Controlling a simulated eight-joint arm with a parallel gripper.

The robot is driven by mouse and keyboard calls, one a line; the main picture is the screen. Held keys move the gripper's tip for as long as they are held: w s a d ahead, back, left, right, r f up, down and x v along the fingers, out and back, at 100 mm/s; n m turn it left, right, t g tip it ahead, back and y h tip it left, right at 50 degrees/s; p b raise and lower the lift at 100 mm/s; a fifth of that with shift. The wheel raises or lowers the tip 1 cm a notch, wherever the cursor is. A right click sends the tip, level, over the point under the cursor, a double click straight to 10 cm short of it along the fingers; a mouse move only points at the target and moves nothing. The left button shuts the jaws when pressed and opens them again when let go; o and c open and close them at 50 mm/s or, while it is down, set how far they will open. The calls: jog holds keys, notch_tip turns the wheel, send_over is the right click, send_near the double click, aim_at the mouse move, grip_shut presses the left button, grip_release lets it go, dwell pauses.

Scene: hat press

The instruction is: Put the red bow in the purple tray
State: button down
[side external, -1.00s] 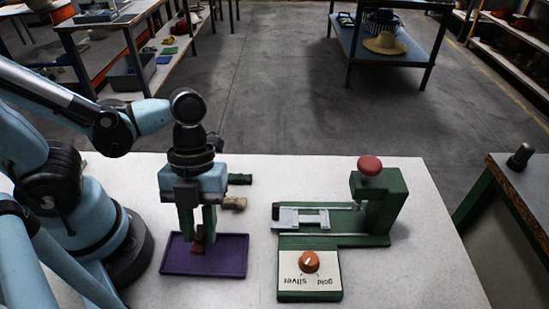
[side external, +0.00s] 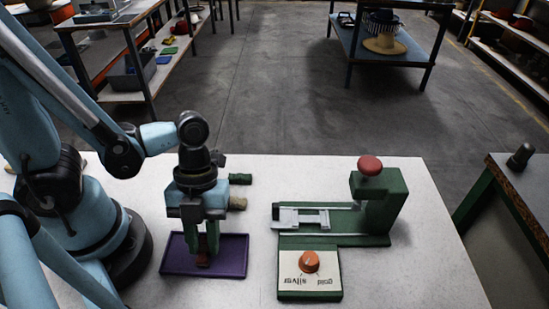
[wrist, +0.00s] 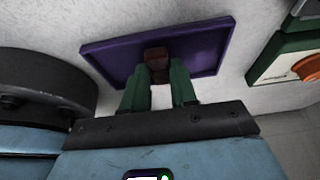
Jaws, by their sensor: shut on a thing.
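The purple tray (side external: 232,262) lies flat on the white table, right of my base. It also shows in the wrist view (wrist: 207,42). My gripper (side external: 205,254) points down over the tray, its green fingers close together. In the wrist view my gripper (wrist: 165,75) is shut on the dark red bow (wrist: 156,54), with the tray behind it. The bow (side external: 203,260) shows at the fingertips in the side view. I cannot tell whether it touches the tray floor.
A green press (side external: 386,205) with a red knob and an orange dial (side external: 309,261) stands right of the tray. A green piece (side external: 240,179) and a tan piece (side external: 237,202) lie behind my gripper. The table's right front is clear.

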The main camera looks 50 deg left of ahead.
jog(key=c, duration=0.9)
grip_release()
jog(key=shift+r, duration=0.1)
jog(key=shift+v, duration=5.9)
jog(key=shift+w+a+r+n+t+y, duration=0.45)
jog(key=shift+w+a+n+t, duration=1.15)
jog(key=shift+n, duration=2.9)
jog(key=shift+w+a+r+n+t+y, duration=0.15)
jog(key=shift+w+a+n+t+y, duration=0.7)
jog(key=shift+w+n+t, duration=2.45)
jog(key=shift+w+a+r+n+t+y, duration=0.3)
jog(key=shift+w+a+n, duration=1)
jog(key=shift+n, duration=4.4)
jog(key=shift+s+a, duration=0.3)
jog(key=shift+s, duration=0.05)
